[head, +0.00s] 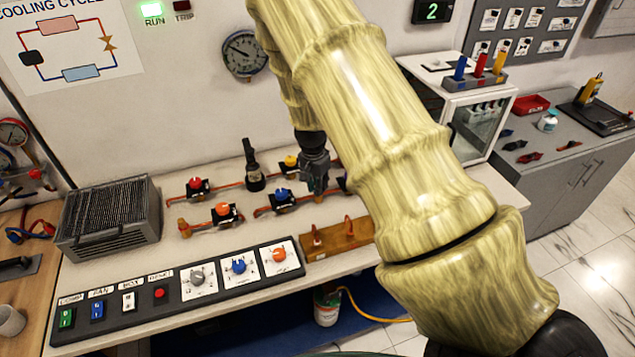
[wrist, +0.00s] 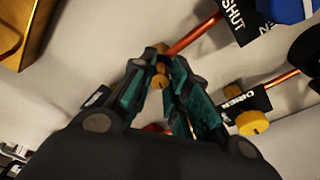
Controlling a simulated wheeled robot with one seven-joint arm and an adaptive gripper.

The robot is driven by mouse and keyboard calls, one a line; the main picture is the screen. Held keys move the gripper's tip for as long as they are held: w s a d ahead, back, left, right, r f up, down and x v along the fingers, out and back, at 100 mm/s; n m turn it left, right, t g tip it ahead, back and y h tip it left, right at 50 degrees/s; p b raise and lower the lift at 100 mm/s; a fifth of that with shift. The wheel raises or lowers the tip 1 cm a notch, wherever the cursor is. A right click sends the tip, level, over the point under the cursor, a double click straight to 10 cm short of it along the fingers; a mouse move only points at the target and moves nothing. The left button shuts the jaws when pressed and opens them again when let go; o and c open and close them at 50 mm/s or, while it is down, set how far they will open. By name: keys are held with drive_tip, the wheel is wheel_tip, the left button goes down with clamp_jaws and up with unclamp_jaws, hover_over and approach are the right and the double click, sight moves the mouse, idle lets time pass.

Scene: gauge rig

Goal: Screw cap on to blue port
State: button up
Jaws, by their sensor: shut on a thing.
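My gripper (head: 316,180) reaches down to the right of the blue valve (head: 283,195) on the bench. In the wrist view my gripper (wrist: 162,70) has its teal-padded fingers closed on a small brass cap (wrist: 160,77). The copper pipe of the blue port (wrist: 192,36) runs from the blue knob (wrist: 288,10) at top right down to the fingertips. The cap lies at or very near this pipe's end. The fingers partly hide the join, so I cannot tell whether it is threaded on.
An orange valve (head: 223,212) and a red valve (head: 197,186) stand to the left. A wooden block with red hooks (head: 340,238) is close in front. A control panel (head: 200,285) lines the front edge.

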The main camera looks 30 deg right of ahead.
drive_tip(key=shift+s+m, duration=0.1)
drive_tip(key=shift+m, duration=0.2)
drive_tip(key=shift+d+m+g+p, duration=0.1)
drive_tip(key=shift+m+g+p, duration=0.2)
drive_tip(key=shift+m+p, duration=1.15)
drive_tip(key=shift+f+m, duration=0.15)
drive_tip(key=shift+m, duration=0.8)
drive_tip(key=shift+s, duration=0.1)
clamp_jaws()
